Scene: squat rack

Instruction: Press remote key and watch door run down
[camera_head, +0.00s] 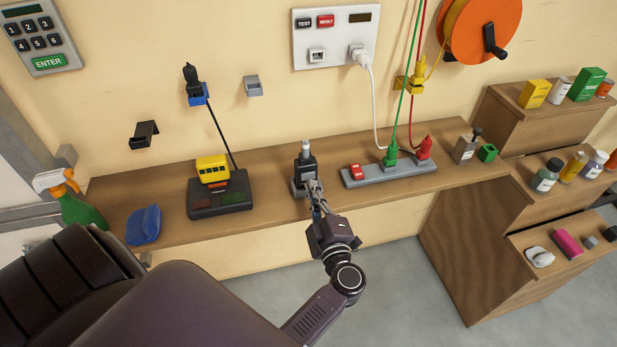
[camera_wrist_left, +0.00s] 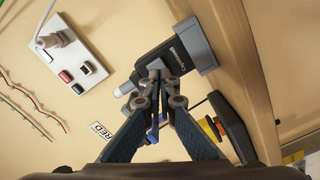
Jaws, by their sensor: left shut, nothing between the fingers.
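A black handset-like device with a stubby grey tip (camera_head: 305,163) stands upright in a grey base on the wooden shelf; it looks like the remote, but its keys cannot be made out. It also shows in the left wrist view (camera_wrist_left: 166,62), with pale lettering on its side. My left gripper (camera_head: 311,184) is shut and empty, its fingertips right at the device's front. In the left wrist view the fingertips (camera_wrist_left: 158,76) overlap the device's near face; I cannot tell whether they touch it. My right gripper is not in view. No door is clearly visible.
On the wooden shelf (camera_head: 270,170), a black charger with a yellow block (camera_head: 214,175) stands left of the device and a grey power strip (camera_head: 385,172) right of it. A blue cloth (camera_head: 144,225) and spray bottle (camera_head: 75,200) are far left. Stepped wooden shelves (camera_head: 470,240) are right.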

